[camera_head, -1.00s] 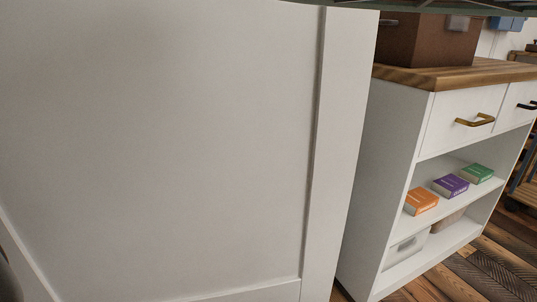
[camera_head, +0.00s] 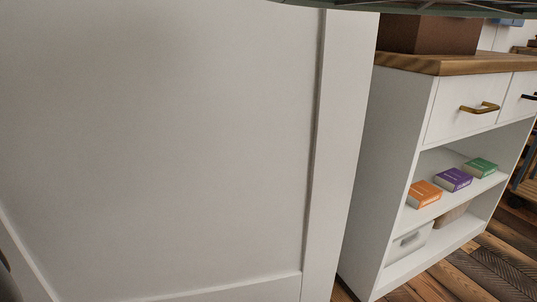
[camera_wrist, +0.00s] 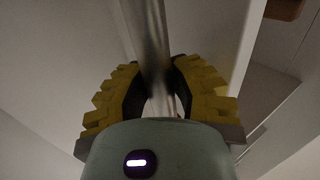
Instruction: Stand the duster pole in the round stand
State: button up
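The duster pole (camera_wrist: 147,35) is a shiny metal tube in the wrist view. It runs from the top edge down between the fingers of my gripper (camera_wrist: 160,88). The yellow fingers with dark inner pads close in on the pole from both sides, and my gripper is shut on it. The pole's two ends and its duster head are out of sight. Neither the pole nor my gripper shows in the head view. The round stand is in neither view.
A large white panel (camera_head: 170,150) fills the left and middle of the head view. Right of it stands a white shelf unit (camera_head: 385,165) with a wooden top (camera_head: 450,64), brown box (camera_head: 430,35), drawers and books (camera_head: 454,179). Some plank floor (camera_head: 470,278) shows at lower right.

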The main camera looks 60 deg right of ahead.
jog(key=o, duration=0.5)
jog(key=shift+w, duration=0.1)
jog(key=d, duration=1.2)
jog(key=shift+w+d, duration=0.1)
jog(key=shift+r, duration=0.15)
dwell(0.4)
